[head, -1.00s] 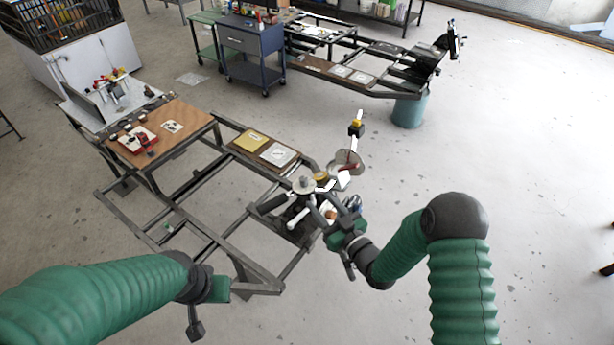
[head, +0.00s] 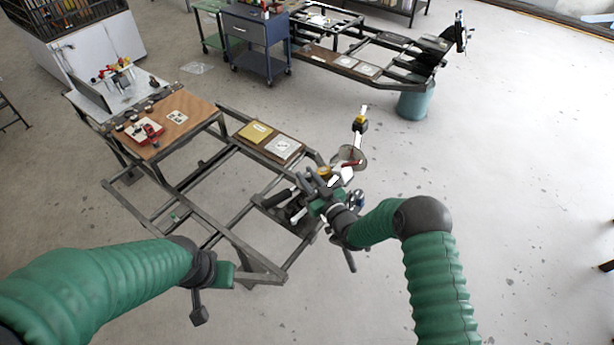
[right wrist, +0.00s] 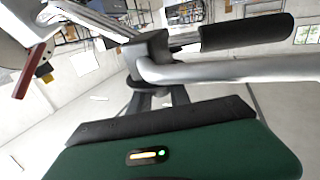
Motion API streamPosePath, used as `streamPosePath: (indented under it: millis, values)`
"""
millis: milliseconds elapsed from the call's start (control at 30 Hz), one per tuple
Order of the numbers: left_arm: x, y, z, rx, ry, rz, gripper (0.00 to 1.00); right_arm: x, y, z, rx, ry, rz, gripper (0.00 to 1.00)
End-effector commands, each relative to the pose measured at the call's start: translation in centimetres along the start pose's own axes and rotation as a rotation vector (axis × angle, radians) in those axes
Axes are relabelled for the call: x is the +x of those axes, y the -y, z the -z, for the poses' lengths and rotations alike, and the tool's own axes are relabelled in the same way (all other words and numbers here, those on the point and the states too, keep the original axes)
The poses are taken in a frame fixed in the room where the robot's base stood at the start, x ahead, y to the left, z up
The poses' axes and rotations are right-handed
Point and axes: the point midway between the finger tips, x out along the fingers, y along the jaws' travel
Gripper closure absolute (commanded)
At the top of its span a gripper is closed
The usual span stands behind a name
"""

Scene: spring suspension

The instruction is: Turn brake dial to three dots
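My right gripper (head: 306,181) is over the suspension assembly at the near right corner of the metal frame (head: 240,245). It covers the grey round top part there, and I cannot tell whether it touches it. In the right wrist view, dark finger parts (right wrist: 158,98) show behind a silver tube (right wrist: 230,70) and dark joint; their tips are hidden. A round metal disc (head: 355,155) with a red part stands just right of the gripper; it also shows in the right wrist view (right wrist: 14,52). No dot marks are readable. My left gripper (head: 199,312) hangs low left, away from the assembly; its opening is unclear.
A brown-topped table (head: 185,125) with a red device (head: 145,131) stands at the left. Yellow and white plates (head: 283,147) lie on the frame's far side. A blue cart (head: 255,40) and teal bin (head: 415,100) stand behind.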

Motion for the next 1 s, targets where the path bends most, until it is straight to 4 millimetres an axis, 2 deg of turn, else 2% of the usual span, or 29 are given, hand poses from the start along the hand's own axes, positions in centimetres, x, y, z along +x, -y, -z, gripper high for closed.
streamPosePath:
  millis: [33, 133, 567, 1000]
  values:
    - [0.0, 0.0, 0.0, 0.0, 0.0, 0.0, 1.0, 0.0, 0.1, 0.0, 0.0, 0.0, 0.001, 0.89]
    - [0.0, 0.0, 0.0, 0.0, 0.0, 0.0, 1.0, 0.0, 0.1, 0.0, 0.0, 0.0, 0.001, 1.0]
    - [0.7, 0.0, -0.2, 0.0, 0.0, 0.0, 1.0, -0.1, 0.2, -0.2, -0.004, 0.0, -0.043, 1.0]
    - [4.5, 0.0, -1.1, 0.0, 0.0, 0.0, 1.0, 0.0, 0.4, -0.5, -0.033, -0.001, -0.331, 1.0]
